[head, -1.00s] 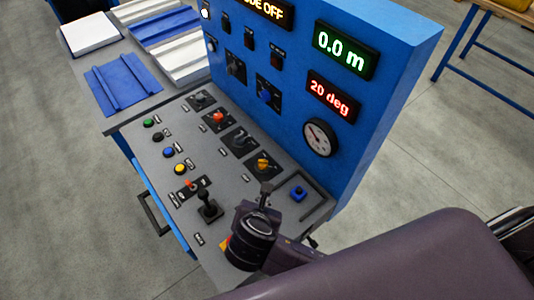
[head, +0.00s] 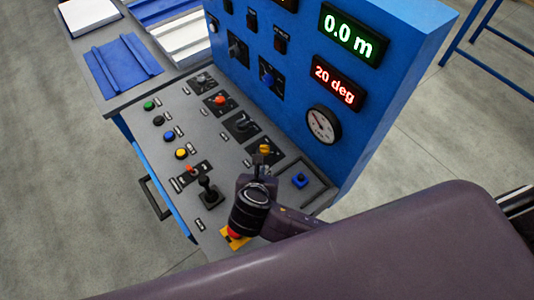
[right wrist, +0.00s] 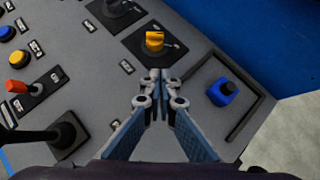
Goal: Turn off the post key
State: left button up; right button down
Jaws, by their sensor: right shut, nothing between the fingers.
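A yellow rotary knob (head: 264,149) stands on a black square plate on the sloped grey console; it also shows in the right wrist view (right wrist: 154,40). The labels are too small to read, so I cannot tell whether it is the post key. My right gripper (head: 260,164) is shut and empty, its tips just on the near side of the knob. In the right wrist view the fingertips (right wrist: 160,75) are together, with a small gap visible between them and the knob. My left gripper is not in view.
A black joystick (head: 208,192) stands left of my right gripper. A red button (head: 236,233) on a yellow base sits below it. A blue block (head: 300,181) lies in a recess to the right. The blue upright panel (head: 400,60) rises behind the console.

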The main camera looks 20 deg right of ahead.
aim_at(268, 152)
jog(key=x, duration=0.5)
jog(key=shift+w+d+f, duration=0.1)
jog(key=shift+w, duration=0.05)
jog(key=w, duration=0.1)
jog(key=w+d+p, duration=0.1)
jog(key=w, duration=0.1)
jog(key=shift+d, duration=0.15)
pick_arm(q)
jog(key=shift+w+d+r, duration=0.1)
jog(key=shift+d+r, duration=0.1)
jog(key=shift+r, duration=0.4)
pick_arm(e)
jog(key=shift+w+d, duration=0.15)
jog(key=shift+w, duration=0.2)
